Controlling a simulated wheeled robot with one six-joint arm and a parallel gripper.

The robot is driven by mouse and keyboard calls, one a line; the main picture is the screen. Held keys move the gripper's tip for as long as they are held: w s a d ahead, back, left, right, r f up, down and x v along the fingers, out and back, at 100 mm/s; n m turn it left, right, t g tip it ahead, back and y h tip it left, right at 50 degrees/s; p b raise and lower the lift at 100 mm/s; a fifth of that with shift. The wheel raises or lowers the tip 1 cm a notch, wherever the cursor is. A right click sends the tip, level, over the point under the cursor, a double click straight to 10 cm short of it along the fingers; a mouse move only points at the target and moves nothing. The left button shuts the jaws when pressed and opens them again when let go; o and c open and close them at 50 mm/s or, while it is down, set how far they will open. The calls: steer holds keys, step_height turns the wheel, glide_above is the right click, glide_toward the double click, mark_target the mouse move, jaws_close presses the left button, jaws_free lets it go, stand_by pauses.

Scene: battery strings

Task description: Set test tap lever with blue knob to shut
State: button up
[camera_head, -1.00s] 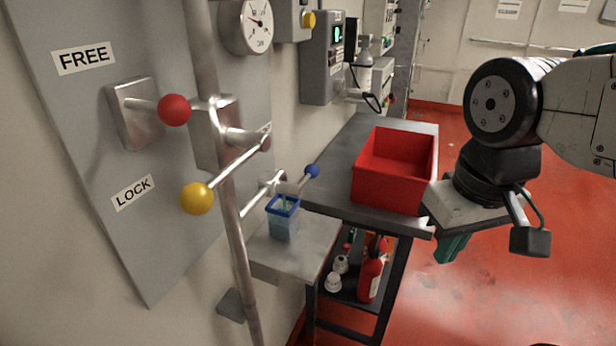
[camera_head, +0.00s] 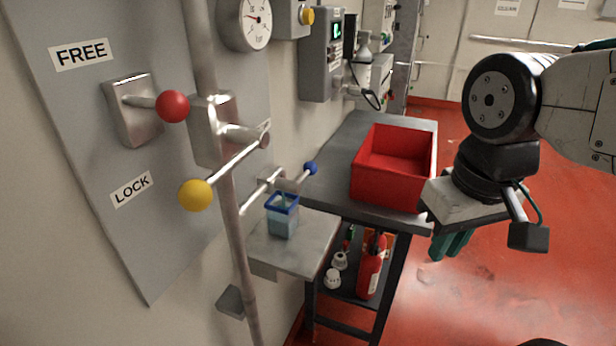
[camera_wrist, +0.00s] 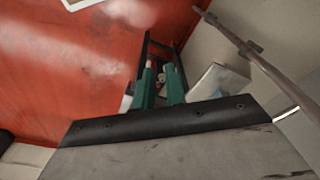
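The test tap lever with the blue knob (camera_head: 311,168) sticks out to the right and slightly up from a short metal pipe on the wall. A clear container with a blue rim (camera_head: 282,216) stands on a small grey shelf below the tap. My gripper (camera_head: 453,246), with teal fingers, hangs to the right of the lever, past the red bin, and is well apart from the knob. In the wrist view its two fingers (camera_wrist: 159,80) stand apart with a gap and nothing held between them. The blue knob cannot be made out in the wrist view.
A red bin (camera_head: 394,187) sits on a grey bench (camera_head: 345,150) between the lever and my gripper. A yellow-knobbed lever (camera_head: 195,195), a red-knobbed lever (camera_head: 172,106) and a vertical pipe (camera_head: 232,210) are at left. A fire extinguisher (camera_head: 371,270) stands under the bench. Floor at right is clear.

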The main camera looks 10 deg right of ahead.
steer(key=shift+o, duration=1.4)
steer(key=shift+a+f, duration=0.15)
steer(key=shift+f, duration=0.05)
steer(key=m+y, duration=0.2)
steer(key=m, duration=0.5)
glide_toward(302, 178)
steer(key=x, duration=0.7)
steer(key=shift+w+f, duration=0.15)
steer(key=shift+f, duration=0.15)
jaws_close()
